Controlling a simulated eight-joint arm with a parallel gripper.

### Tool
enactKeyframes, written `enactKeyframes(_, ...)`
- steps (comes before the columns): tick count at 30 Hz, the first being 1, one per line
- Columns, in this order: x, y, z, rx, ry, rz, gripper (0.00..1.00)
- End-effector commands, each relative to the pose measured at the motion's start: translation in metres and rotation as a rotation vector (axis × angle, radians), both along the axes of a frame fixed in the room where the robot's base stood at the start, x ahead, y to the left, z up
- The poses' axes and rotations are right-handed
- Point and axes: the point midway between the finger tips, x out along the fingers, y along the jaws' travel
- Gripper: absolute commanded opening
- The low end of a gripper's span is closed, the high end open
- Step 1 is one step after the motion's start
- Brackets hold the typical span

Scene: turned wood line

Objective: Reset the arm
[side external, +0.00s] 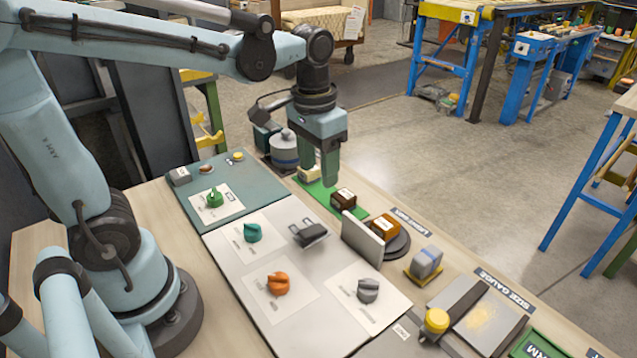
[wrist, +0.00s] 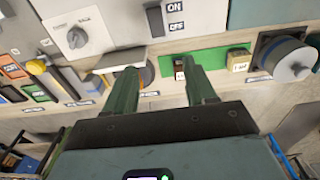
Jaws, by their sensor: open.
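My gripper (side external: 318,172) hangs from the arm, pointing down, over the far edge of the bench. It is open and empty. In the wrist view, its two green fingers (wrist: 160,85) are spread apart with nothing between them. In the side view it hangs near a green mat (side external: 318,190) that bears a pale block (side external: 306,172) and a brown block (side external: 343,198). The green mat (wrist: 205,62) also shows beyond the fingers in the wrist view. I cannot tell the exact height of the fingertips above it.
Grey panel (side external: 230,250) carries a teal knob (side external: 252,232), an orange knob (side external: 278,283), a grey knob (side external: 368,290) and a black switch (side external: 309,233). A grey canister (side external: 284,150) stands behind my gripper. An upright plate (side external: 362,238) and yellow-topped knob (side external: 437,320) are to the right.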

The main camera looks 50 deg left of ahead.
Motion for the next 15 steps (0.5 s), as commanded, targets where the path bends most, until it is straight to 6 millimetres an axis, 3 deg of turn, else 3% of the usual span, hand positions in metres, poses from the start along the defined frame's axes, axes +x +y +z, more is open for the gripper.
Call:
enactKeyframes(6,-0.02,0.002,0.0,0.0,-0.241,0.001,0.55)
enactKeyframes(15,-0.034,0.005,-0.006,0.003,-0.507,0.0,0.55)
